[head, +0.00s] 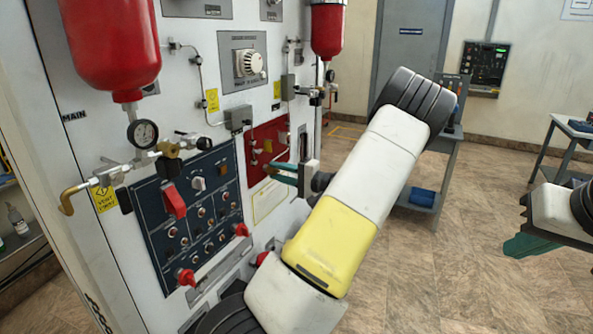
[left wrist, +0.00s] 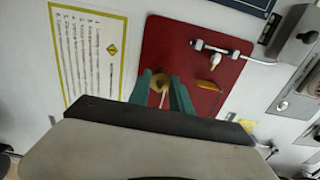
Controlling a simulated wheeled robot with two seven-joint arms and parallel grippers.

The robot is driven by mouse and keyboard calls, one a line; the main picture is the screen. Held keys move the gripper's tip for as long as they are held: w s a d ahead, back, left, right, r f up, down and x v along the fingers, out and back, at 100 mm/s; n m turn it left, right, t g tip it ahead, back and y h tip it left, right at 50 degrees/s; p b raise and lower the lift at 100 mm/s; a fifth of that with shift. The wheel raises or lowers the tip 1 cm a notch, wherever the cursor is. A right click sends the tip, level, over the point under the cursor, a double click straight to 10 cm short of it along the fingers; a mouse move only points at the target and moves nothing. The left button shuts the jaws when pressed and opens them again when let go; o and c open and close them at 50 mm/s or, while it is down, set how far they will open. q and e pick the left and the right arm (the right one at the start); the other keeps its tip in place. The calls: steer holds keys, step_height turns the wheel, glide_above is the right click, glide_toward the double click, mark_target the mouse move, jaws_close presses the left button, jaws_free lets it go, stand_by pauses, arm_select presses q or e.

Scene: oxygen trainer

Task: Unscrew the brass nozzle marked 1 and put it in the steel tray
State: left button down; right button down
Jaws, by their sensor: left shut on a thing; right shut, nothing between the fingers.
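My left gripper (head: 272,170) reaches to the red panel (head: 266,133) on the white console. In the left wrist view, its teal fingers (left wrist: 162,88) are shut on a round brass nozzle (left wrist: 159,79) at the panel's lower left. The nozzle appears to be at the panel face; I cannot tell whether it is still threaded in. No number is readable on it. My right gripper (head: 522,246) is at the right edge of the head view, shut and empty, far from the panel. I cannot make out a steel tray in either view.
A second brass-coloured fitting (left wrist: 208,85) and a white-tipped fitting (left wrist: 215,60) sit close right of the held nozzle. A blue switch panel (head: 190,215) is left of the red panel. A grey cart (head: 440,165) with a blue bin (head: 422,197) stands behind my left arm.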

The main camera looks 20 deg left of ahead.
arm_select(q)
steer(key=shift+f+n, duration=0.1)
steer(key=shift+n, duration=1.1)
steer(key=n, duration=0.2)
steer(key=shift+n, duration=0.7)
steer(key=n, duration=0.3)
steer(key=shift+n, duration=0.3)
steer(key=shift+d+n, duration=0.1)
steer(key=shift+n, duration=0.4)
steer(key=c, duration=1.2)
jaws_free()
